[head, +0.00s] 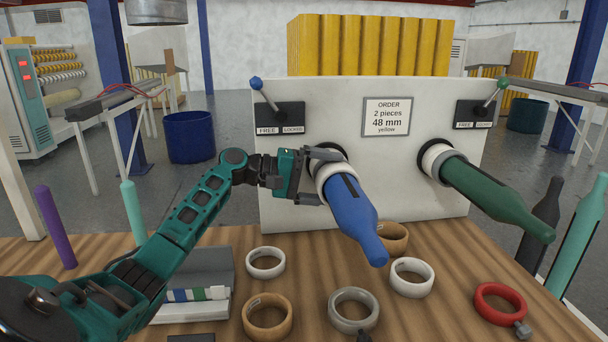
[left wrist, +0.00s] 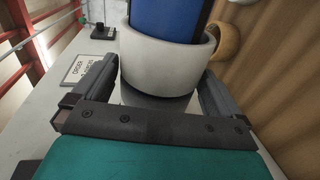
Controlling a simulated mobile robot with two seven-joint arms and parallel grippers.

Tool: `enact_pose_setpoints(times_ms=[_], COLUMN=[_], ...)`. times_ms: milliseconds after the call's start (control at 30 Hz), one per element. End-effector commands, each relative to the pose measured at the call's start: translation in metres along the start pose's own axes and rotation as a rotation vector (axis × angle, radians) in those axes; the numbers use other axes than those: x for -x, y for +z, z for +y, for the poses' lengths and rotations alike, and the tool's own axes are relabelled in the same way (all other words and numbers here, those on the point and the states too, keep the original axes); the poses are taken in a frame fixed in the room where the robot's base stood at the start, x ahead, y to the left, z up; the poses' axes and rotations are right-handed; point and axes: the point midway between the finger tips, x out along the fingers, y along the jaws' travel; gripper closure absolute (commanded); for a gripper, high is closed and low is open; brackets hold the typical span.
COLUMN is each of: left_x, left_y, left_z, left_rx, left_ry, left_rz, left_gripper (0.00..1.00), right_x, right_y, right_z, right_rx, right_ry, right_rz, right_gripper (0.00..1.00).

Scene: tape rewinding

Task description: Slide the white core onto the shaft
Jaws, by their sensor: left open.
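A white core (head: 324,178) sits around the base of the blue shaft (head: 350,205), close to the white panel (head: 400,195). In the left wrist view the same core (left wrist: 165,62) encircles the blue shaft (left wrist: 168,18). My left gripper (head: 314,176) is open, with one finger on each side of the core. The fingers show in the left wrist view (left wrist: 160,78); whether they touch the core is unclear. The green shaft (head: 490,192) at right also carries a white core (head: 434,158) at its base. My right gripper is not in view.
On the wooden table lie white rings (head: 265,262) (head: 411,277), tan rings (head: 268,317) (head: 393,238), a grey collar (head: 353,310) and a red collar (head: 500,303). The panel bears a blue-knobbed lever (head: 256,84), a green-knobbed lever (head: 502,84) and an order sign (head: 386,117).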

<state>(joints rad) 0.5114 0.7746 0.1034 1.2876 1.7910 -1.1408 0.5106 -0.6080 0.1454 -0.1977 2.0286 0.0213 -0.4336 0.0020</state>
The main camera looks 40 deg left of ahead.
Motion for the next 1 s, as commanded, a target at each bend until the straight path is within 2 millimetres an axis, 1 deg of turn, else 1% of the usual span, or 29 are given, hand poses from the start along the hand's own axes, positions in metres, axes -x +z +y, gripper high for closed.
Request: enact_pose_setpoints(times_ms=[167,300,400,500,600,700,1000], left_x=[0.033,0.065,0.086,0.102,0.114,0.12,0.122], left_y=[0.0,0.001,0.001,0.002,0.002,0.002,0.002], left_z=[0.0,0.0,0.001,0.002,0.002,0.003,0.003], left_rx=[-0.001,-0.001,0.0,-0.001,-0.001,-0.002,-0.002], left_ry=[-0.002,-0.002,0.0,0.001,0.002,0.003,0.004], left_rz=[0.002,-0.001,-0.003,-0.004,-0.006,-0.006,-0.007], left_gripper=[0.0,0.0,0.0,0.0,0.0,0.0,0.01], right_x=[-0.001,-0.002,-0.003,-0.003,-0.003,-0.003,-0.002], right_y=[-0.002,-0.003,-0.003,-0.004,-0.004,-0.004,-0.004], right_z=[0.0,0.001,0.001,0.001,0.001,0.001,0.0], right_rx=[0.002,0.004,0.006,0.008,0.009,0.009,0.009], right_ry=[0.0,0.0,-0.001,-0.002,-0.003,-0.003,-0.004], right_rz=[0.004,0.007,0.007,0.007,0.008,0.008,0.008], right_gripper=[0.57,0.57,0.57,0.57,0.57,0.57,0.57])
